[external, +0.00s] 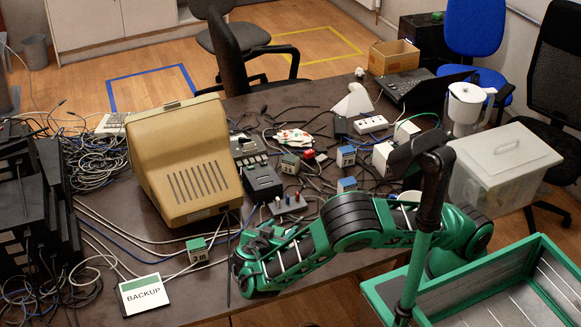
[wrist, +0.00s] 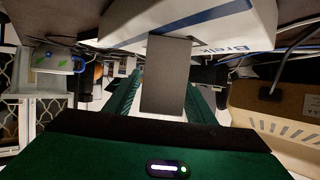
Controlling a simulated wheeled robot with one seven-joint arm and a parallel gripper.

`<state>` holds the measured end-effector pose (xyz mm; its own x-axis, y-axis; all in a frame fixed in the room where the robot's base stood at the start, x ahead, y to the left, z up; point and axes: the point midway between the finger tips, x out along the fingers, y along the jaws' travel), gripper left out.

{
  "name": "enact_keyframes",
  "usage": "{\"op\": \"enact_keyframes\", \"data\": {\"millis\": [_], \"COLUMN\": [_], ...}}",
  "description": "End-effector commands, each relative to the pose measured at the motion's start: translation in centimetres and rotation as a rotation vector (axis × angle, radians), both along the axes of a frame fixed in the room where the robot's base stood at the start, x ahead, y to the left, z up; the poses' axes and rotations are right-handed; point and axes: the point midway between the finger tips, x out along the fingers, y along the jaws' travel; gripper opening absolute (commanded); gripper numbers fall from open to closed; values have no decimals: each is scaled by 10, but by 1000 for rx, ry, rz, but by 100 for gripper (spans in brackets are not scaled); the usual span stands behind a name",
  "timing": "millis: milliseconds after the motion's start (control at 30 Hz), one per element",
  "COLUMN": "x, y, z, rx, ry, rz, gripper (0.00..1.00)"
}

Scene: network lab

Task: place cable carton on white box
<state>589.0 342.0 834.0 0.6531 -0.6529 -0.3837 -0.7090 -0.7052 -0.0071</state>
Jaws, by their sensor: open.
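A small carton with a green top, marked "3 m" (external: 197,250), stands on the dark table in front of the beige monitor; it looks like a cable carton. My gripper (external: 240,272) is low at the table's front, just right of this carton and apart from it. It is open; its fingertips are hard to make out. Similar blue-topped cartons (external: 346,186) stand farther right, with a brown-grey one (external: 290,163) nearby. White boxes (external: 383,158) stand beyond them. In the wrist view, a large white face with a blue stripe and upside-down lettering (wrist: 215,25) is close; which object it is, I cannot tell.
The beige monitor (external: 185,160) stands behind the carton. A flat white "BACKUP" item (external: 145,295) lies at the front left. Loose cables (external: 95,165) cover much of the table. A green-rimmed crate (external: 455,280) and a lidded translucent bin (external: 505,165) are at right.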

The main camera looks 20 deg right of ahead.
Motion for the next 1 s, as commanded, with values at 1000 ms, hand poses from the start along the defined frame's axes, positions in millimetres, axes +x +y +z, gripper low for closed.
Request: {"op": "enact_keyframes", "data": {"millis": [1000], "x": [-78], "y": [78], "z": [48], "rx": [1], "ry": [-1], "rz": [0], "gripper": [50]}}
